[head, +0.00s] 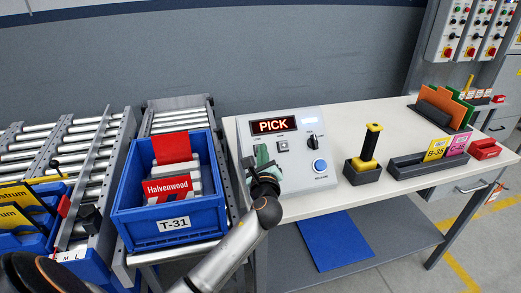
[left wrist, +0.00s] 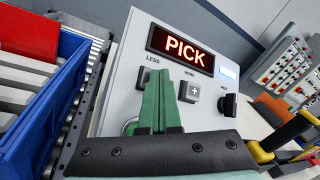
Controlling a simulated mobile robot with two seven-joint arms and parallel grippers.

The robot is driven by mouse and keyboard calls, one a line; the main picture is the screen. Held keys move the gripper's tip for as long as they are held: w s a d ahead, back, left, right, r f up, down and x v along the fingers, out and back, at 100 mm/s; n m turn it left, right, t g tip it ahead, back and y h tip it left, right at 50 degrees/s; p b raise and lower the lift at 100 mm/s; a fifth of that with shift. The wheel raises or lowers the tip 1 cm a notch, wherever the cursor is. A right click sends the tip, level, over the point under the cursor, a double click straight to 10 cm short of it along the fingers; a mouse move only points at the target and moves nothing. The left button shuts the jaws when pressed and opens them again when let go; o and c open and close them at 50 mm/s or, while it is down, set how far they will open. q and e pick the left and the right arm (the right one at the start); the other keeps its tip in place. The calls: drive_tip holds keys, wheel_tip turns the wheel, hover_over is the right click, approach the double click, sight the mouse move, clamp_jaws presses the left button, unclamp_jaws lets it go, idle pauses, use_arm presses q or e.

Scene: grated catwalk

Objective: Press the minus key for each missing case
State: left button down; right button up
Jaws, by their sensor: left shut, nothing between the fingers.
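The grey control box (head: 300,185) stands on the bench with its lit display (head: 275,126) reading PICK. In the left wrist view the display (left wrist: 182,48) has LESS and MORE labels under it. The plus key (left wrist: 195,90) shows under MORE. In the head view my left gripper (head: 262,155) covers the same spot; contact cannot be told. The blue crate (head: 173,224), labelled T-31, holds red-and-white cases (head: 172,188), one marked Halvenwood. My right gripper is not in view.
The box also carries a black knob (head: 313,142) and a blue button (head: 320,165). Right of it stand a yellow-and-black handled tool (head: 368,155) and a dark card holder (head: 410,168). Roller conveyors (head: 95,140) lie left. The bench front is clear.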

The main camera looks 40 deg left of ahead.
use_arm(q)
drive_tip(key=shift+w+a+f, duration=0.1)
drive_tip(key=shift+a+f, duration=0.1)
drive_tip(key=shift+f, duration=0.1)
idle(0.4)
drive_tip(key=shift+r, duration=0.1)
drive_tip(key=shift+s+d+r+p, duration=0.55)
drive_tip(key=shift+d+r+p, duration=0.2)
drive_tip(key=shift+p, duration=0.2)
drive_tip(key=r+p, duration=0.1)
drive_tip(key=s+d+r+p, duration=0.1)
drive_tip(key=shift+d+r+p, duration=0.1)
drive_tip(key=shift+d+p, duration=0.05)
drive_tip(key=shift+p, duration=0.2)
drive_tip(key=shift+s+d+r+p, duration=0.65)
drive_tip(key=shift+r+p, duration=0.05)
drive_tip(key=shift+p, duration=0.15)
drive_tip(key=shift+r, duration=0.1)
idle(1.6)
